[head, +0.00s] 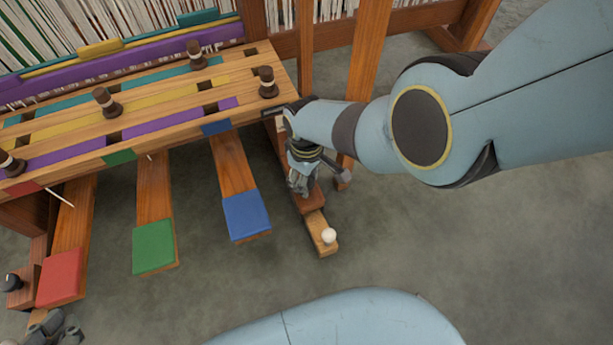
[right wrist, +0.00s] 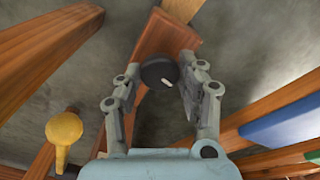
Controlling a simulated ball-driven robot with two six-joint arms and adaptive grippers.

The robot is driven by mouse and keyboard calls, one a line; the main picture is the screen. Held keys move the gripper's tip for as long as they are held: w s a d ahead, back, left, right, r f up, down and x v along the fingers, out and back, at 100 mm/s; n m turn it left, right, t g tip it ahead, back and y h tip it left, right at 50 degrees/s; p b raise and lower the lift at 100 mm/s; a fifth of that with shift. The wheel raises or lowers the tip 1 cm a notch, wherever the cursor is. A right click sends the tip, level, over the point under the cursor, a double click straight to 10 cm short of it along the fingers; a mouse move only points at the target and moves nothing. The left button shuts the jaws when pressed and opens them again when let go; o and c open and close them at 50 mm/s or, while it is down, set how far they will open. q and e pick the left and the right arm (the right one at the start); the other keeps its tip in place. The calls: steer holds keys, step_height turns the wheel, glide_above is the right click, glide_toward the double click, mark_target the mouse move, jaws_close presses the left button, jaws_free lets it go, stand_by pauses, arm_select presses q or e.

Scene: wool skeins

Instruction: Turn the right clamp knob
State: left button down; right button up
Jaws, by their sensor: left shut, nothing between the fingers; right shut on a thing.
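The right clamp knob (right wrist: 157,72) is a round black knob with a short white mark, on a reddish-brown wooden block (right wrist: 165,38). My right gripper (right wrist: 160,70) is shut on it, with a finger on each side. In the head view my right gripper (head: 302,186) points down at the block beside the loom frame and hides the knob. Another dark knob (head: 12,281) sits on a wooden block at the far left. My left gripper (head: 58,332) is shut and empty at the bottom left corner, partly cut off.
Red (head: 60,277), green (head: 154,247) and blue (head: 246,216) pedals stick out below the loom's slotted board (head: 130,110). A white ball (head: 328,236) sits on a wooden bar near my right gripper. A yellow handle (right wrist: 63,130) shows in the wrist view. The floor at right is clear.

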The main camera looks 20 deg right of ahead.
steer(key=shift+n, duration=1.1)
steer(key=o, duration=1.1)
steer(key=shift+o, duration=0.2)
steer(key=shift+r, duration=3.75)
